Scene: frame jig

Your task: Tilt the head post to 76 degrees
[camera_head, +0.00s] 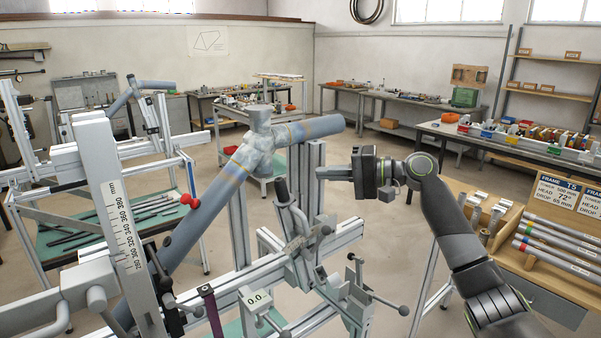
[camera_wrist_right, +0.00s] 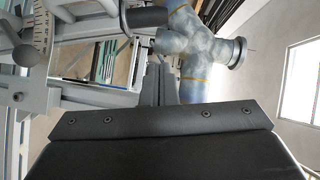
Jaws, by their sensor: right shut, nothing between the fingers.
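The frame jig stands at the centre, with a horizontal aluminium beam (camera_head: 215,292) and an upright aluminium post (camera_head: 307,180). A blue-grey tube assembly (camera_head: 240,165) slopes across it, joined at a lug near the top; it also shows in the wrist view (camera_wrist_right: 190,55). A black-handled clamp mechanism (camera_head: 300,240) sits on the beam near the post's foot. My right gripper (camera_head: 327,173) is shut and empty, just right of the upright post. Its dark body fills the lower wrist view, hiding what lies below. My left gripper is not in view.
A tall millimetre scale (camera_head: 122,230) stands at the left front. Clamp levers (camera_head: 360,285) stick out below my right arm. A bench at right holds tubes (camera_head: 560,250) and a frame card (camera_head: 556,190) that appears to read head 72°. Open floor lies behind the jig.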

